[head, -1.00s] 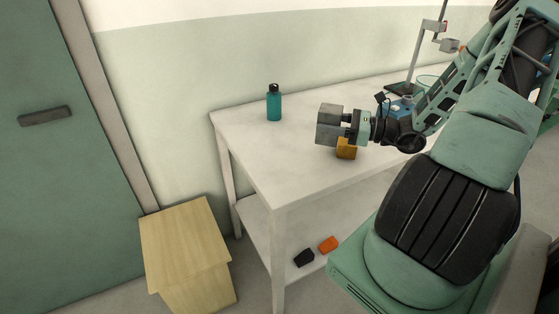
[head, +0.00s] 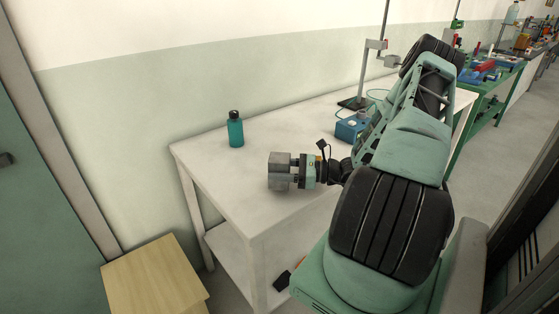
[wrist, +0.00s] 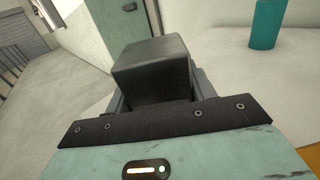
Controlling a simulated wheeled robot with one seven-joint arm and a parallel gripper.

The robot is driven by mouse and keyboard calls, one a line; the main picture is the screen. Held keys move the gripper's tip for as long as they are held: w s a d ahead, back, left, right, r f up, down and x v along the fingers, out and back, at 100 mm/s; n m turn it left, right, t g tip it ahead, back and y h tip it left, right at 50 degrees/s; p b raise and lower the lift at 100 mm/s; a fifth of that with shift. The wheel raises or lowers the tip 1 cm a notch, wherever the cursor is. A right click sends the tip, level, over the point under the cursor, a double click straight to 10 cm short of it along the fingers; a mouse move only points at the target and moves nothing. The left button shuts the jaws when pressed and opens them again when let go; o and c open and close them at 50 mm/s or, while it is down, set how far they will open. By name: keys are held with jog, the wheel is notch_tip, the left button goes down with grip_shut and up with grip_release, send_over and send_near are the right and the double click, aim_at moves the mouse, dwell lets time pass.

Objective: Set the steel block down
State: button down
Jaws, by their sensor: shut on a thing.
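The steel block (head: 278,171) is a grey cube at the end of my arm in the head view, over the front part of the white table (head: 215,160). My gripper (head: 293,171) is shut on it. In the wrist view the block (wrist: 152,70) sits between the fingers of my gripper (wrist: 155,95) and hides part of the table edge. I cannot tell how far the block is above the table top.
A teal bottle (head: 235,131) stands on the table behind the block. A blue box (head: 350,129) and a stand (head: 362,75) are further right. A wooden cabinet (head: 150,275) stands left of the table. The table top around the bottle is clear.

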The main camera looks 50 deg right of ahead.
jog(key=shift+f, duration=0.65)
jog(key=shift+f, duration=0.2)
jog(key=c, duration=0.5)
grip_release()
jog(key=shift+s+d+r, duration=0.1)
jog(key=shift+s, duration=0.05)
jog(key=b+v, duration=0.3)
jog(key=v, duration=0.8)
jog(key=shift+s+d, duration=0.25)
jog(key=shift+s, duration=0.05)
